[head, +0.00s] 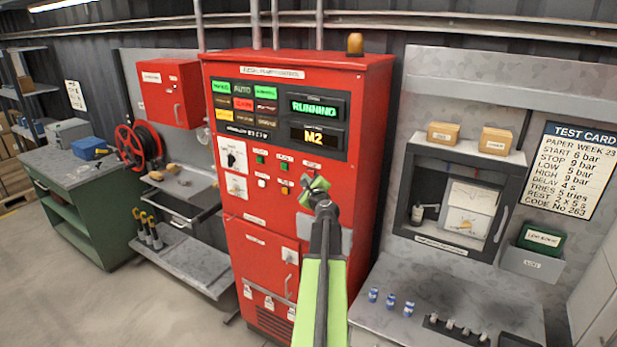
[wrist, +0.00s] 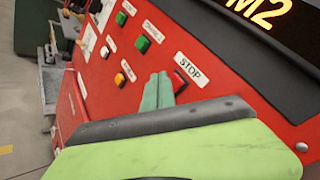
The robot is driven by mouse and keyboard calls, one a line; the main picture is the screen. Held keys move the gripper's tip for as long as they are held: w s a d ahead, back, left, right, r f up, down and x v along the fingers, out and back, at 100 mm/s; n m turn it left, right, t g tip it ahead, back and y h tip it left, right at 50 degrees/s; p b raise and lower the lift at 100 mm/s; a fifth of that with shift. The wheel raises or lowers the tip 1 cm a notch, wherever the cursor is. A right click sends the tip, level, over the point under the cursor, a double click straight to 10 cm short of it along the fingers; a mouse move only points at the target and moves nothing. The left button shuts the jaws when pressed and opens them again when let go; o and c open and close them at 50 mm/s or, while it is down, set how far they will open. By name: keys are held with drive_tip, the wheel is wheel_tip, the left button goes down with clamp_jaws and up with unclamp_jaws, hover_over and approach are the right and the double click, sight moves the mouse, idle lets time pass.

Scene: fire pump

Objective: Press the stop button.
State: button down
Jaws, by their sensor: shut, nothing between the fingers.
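The red stop button (wrist: 180,82) sits beside a white STOP label (wrist: 190,69) on the red pump control cabinet (head: 340,75). My gripper (wrist: 158,88) is shut and empty, its green fingertips right beside the button in the wrist view and partly covering it. I cannot tell whether they touch it. In the head view my gripper (head: 315,186) is in front of the cabinet's button rows and hides the stop button. The display reads RUNNING (head: 316,107) and M2 (head: 313,136).
Green buttons (wrist: 143,44) and an amber one (wrist: 120,79) are close to the stop button. A grey bench (head: 380,325) with small blue-and-white cans stands at the right. A test card (head: 579,170) hangs on the right wall. Floor at left is clear.

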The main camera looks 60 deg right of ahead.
drive_tip(key=shift+d, duration=0.45)
drive_tip(key=shift+d, duration=0.55)
idle(0.7)
drive_tip(key=shift+a, duration=0.95)
drive_tip(key=a, duration=0.5)
idle(0.8)
